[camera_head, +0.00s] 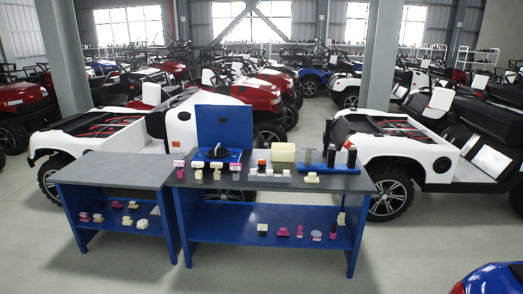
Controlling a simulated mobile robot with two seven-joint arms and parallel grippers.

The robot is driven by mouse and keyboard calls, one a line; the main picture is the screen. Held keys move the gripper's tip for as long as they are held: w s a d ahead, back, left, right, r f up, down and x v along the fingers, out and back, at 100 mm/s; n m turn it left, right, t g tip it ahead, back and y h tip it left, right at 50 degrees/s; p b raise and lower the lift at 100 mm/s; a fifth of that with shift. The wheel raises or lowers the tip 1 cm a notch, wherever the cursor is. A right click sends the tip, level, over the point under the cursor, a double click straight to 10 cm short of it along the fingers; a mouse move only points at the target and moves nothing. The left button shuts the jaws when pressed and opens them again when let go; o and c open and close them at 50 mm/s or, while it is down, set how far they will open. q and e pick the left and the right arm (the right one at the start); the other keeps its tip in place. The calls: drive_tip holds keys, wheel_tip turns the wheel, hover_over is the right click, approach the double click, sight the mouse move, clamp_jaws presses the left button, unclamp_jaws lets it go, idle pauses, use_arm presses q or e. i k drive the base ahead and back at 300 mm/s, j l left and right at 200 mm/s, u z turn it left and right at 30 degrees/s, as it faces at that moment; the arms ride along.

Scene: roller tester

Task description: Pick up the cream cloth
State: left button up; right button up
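A cream, roll-like item (283,152) lies on the dark top of the larger blue table (300,182), toward its back edge. It is the largest cream thing there and may be the cream cloth; its material is too small to tell. A small orange-topped object (261,165) stands just left of it. Neither of my grippers is in view.
A smaller blue table (112,170) adjoins on the left. Dark cylinders (351,157) stand on a blue base at right. White vehicles (420,150) stand close behind. The floor in front is clear.

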sight(312, 178)
drive_tip(key=i+z, duration=0.2)
drive_tip(key=i, duration=0.6)
drive_tip(key=i+j+z, duration=0.2)
drive_tip(key=i, duration=0.6)
drive_tip(key=l, duration=0.1)
